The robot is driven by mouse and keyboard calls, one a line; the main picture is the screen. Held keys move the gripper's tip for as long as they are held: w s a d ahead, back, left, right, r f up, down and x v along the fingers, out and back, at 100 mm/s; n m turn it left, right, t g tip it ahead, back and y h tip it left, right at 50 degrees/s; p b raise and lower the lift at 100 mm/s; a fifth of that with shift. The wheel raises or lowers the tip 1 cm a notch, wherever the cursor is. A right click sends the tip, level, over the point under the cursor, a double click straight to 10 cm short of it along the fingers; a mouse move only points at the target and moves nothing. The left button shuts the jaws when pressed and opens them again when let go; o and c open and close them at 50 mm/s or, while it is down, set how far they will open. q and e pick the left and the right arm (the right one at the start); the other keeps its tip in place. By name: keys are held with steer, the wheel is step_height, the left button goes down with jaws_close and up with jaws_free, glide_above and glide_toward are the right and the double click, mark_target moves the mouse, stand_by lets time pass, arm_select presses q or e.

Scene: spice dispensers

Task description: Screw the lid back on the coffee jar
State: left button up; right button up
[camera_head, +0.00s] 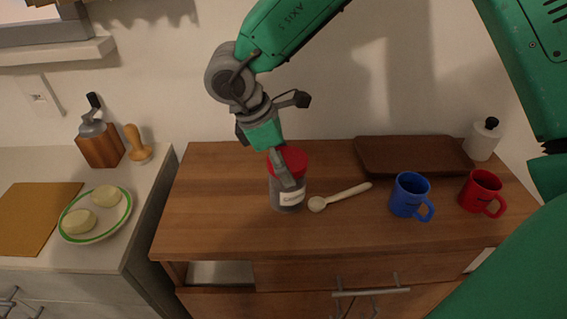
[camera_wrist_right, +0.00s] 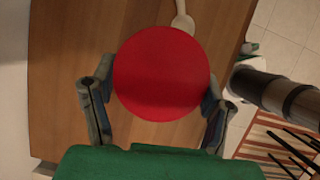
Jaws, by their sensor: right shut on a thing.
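The coffee jar (camera_head: 286,194) is a clear jar with a white label, upright on the wooden cabinet top. Its red lid (camera_head: 290,159) sits at the jar's mouth; I cannot tell whether it is threaded on. My right gripper (camera_head: 282,168) comes down from above and is shut on the red lid. In the right wrist view the lid (camera_wrist_right: 162,73) fills the space between the two fingers of the gripper (camera_wrist_right: 158,105), and the jar body is hidden beneath it. My left gripper is not in view.
A pale wooden spoon (camera_head: 340,196) lies just right of the jar. Further right are a blue mug (camera_head: 408,194), a red mug (camera_head: 481,190), a dark tray (camera_head: 412,155) and a white bottle (camera_head: 483,140). The cabinet top (camera_head: 215,215) is clear left of the jar.

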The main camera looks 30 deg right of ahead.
steer(key=shift+f+m+g+b, duration=0.15)
steer(key=shift+m+g+b, duration=0.35)
steer(key=shift+m+b, duration=1.05)
steer(key=shift+w+m+g+y+b, duration=0.1)
steer(key=shift+m+g+y+b, duration=0.3)
steer(key=shift+m+b, duration=0.55)
steer(key=shift+m+y, duration=0.3)
steer(key=shift+m, duration=0.4)
steer(key=o, duration=1)
